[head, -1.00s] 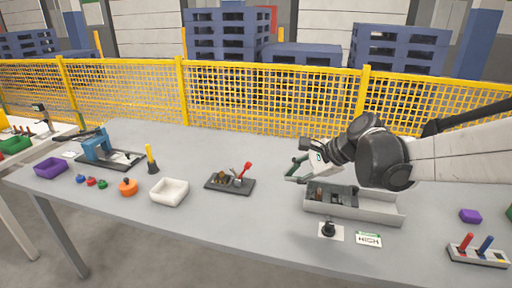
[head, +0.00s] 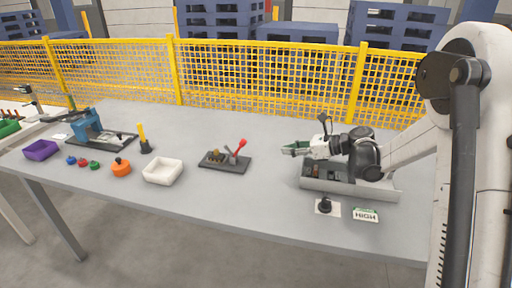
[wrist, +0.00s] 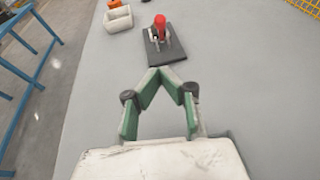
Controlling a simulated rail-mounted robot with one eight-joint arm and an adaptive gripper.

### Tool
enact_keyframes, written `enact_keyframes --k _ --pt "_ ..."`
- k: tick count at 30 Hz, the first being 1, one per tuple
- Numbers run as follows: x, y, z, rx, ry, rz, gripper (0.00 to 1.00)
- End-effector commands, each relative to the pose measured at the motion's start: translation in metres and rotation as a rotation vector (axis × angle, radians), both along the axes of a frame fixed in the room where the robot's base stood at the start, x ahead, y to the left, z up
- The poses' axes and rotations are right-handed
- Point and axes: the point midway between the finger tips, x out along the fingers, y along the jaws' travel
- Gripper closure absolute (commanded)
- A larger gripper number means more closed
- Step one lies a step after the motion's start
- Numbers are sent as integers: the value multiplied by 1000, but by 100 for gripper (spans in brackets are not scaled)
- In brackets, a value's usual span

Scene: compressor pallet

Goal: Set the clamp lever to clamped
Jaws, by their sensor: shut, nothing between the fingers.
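The clamp (head: 226,160) sits on a dark base plate in the middle of the table, with brass-coloured parts. Its red-handled lever (head: 240,146) leans up to the right in the head view. In the wrist view the red handle (wrist: 160,22) shows beyond my fingers, end-on, above the dark plate (wrist: 168,50). My gripper (head: 286,150) has green fingers and is to the right of the clamp, apart from it, pointing towards it. The fingertips (wrist: 165,72) meet in the wrist view with nothing between them.
A black knob (head: 325,205) and a HIGH card (head: 365,214) lie in front. A white bin (head: 163,171), orange pot (head: 121,168) and yellow-handled item (head: 142,138) are left of the clamp. Bare table separates gripper and clamp.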

Motion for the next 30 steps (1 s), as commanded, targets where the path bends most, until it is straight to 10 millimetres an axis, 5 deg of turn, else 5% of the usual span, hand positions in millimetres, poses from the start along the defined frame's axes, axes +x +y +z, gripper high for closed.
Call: enact_keyframes --k 19,30 --pt "7 2 -10 47 38 -6 100" --pt "26 52 -27 47 37 -5 100"
